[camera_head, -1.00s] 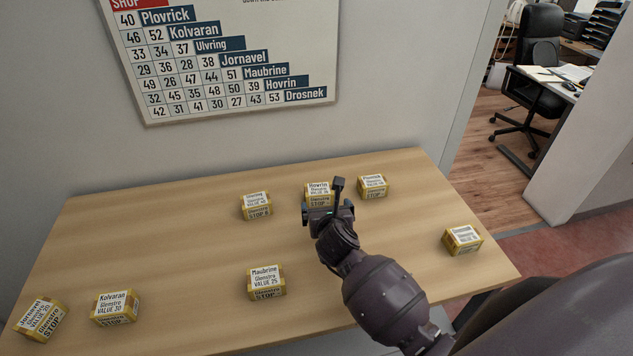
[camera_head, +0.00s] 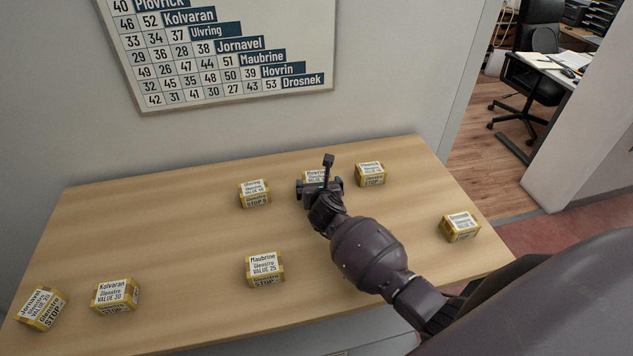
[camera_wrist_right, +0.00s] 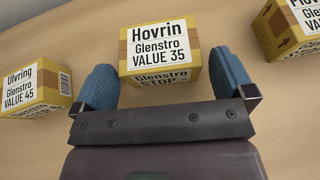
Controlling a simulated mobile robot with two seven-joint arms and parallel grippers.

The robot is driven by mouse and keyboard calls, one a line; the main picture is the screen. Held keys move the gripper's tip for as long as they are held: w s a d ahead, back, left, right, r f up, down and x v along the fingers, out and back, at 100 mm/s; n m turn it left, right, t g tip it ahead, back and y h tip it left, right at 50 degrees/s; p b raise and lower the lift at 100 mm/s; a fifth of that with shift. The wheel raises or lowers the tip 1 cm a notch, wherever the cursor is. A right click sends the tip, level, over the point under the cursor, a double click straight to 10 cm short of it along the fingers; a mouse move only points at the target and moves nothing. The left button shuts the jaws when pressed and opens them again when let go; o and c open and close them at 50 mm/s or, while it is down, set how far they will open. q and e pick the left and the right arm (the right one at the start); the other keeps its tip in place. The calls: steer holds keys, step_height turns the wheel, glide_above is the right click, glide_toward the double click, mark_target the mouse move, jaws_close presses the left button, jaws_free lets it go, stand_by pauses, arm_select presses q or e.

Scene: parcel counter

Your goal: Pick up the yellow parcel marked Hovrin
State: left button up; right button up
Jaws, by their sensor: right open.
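The yellow parcel marked Hovrin (camera_wrist_right: 160,45) lies upright on the counter, label up, in the wrist view. In the head view the Hovrin parcel (camera_head: 314,175) sits at the back and is partly hidden by my right gripper (camera_head: 320,186). My right gripper (camera_wrist_right: 166,80) is open and empty, with one blue finger on each side of the parcel's near end in the picture. I see a gap on the right; I cannot tell whether the left finger touches. My left gripper is not in view.
The Ulvring parcel (camera_head: 254,193) stands close on the left and the Plovrick parcel (camera_head: 370,174) close on the right. The Maubrine (camera_head: 265,268), Kolvaran (camera_head: 115,295) and Jornavel (camera_head: 41,309) parcels are nearer the front. Another parcel (camera_head: 460,228) is at the right edge. The counter's middle left (camera_head: 170,225) is clear.

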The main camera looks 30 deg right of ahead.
steer(key=shift+x, duration=1.15)
steer(key=shift+c, duration=0.5)
steer(key=c, duration=0.7)
